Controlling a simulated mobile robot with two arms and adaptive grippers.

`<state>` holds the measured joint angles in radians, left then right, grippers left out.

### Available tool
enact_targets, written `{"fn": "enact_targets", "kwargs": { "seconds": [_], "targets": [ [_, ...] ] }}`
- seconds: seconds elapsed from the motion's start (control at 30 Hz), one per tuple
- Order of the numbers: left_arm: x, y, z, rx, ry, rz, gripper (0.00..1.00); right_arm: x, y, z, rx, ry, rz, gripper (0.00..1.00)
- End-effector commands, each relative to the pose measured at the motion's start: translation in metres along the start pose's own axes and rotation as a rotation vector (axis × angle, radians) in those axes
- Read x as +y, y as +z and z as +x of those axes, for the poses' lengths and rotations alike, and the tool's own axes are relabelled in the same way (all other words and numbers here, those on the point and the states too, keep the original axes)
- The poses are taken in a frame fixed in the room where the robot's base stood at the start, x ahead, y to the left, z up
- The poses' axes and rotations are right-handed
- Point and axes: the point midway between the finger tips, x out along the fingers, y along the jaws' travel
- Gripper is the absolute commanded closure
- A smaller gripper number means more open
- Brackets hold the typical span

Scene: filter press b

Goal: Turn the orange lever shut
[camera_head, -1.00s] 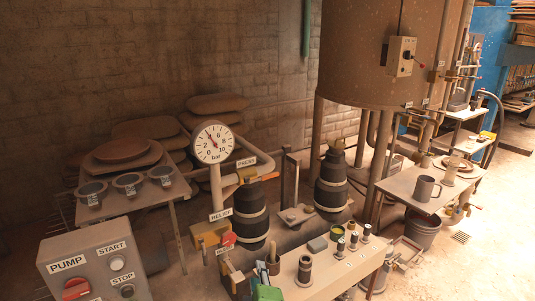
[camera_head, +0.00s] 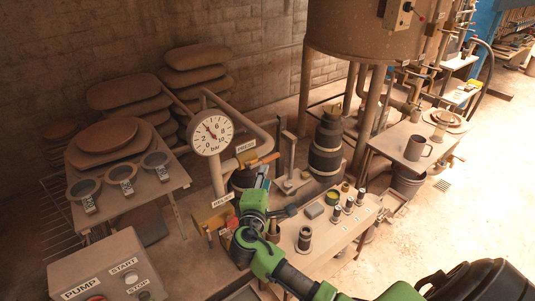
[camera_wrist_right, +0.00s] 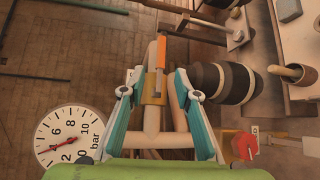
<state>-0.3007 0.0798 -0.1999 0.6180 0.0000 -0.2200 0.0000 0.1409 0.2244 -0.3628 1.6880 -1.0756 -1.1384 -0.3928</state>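The orange lever (camera_head: 263,159) sits on a valve in the pipe beside the PRESS label in the head view. In the right wrist view the orange lever (camera_wrist_right: 161,54) points up the picture, roughly along the pipe, from a brass-coloured valve body (camera_wrist_right: 153,88). My right gripper (camera_head: 261,178) is at the valve, just below the lever in the head view. In the wrist view my right gripper (camera_wrist_right: 154,82) is open, its two teal fingers spread either side of the valve and lever. It holds nothing. My left gripper is not in view.
The pressure gauge (camera_head: 211,134) stands close left of my right gripper. The dark banded vessel (camera_wrist_right: 236,83) is close on the right in the wrist view, with a red knob (camera_wrist_right: 244,146) below it. A bench (camera_head: 340,232) with small parts lies to the right.

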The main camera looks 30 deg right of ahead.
Motion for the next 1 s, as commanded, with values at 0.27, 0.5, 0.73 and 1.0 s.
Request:
{"fn": "enact_targets", "kwargs": {
  "seconds": [0.27, 0.5, 0.73, 1.0],
  "targets": [
    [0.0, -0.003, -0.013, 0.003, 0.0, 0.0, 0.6, 0.003, 0.001, 0.057, -0.002, 0.001, -0.001, 0.7],
    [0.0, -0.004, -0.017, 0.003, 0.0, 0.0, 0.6, 0.002, 0.001, 0.098, -0.002, -0.001, 0.001, 0.7],
    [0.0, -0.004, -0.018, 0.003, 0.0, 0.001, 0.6, 0.001, 0.0, 0.117, 0.0, 0.0, 0.002, 0.7],
    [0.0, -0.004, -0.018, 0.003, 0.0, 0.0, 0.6, 0.0, 0.0, 0.12, 0.001, -0.001, 0.002, 0.7]
  ]
}}
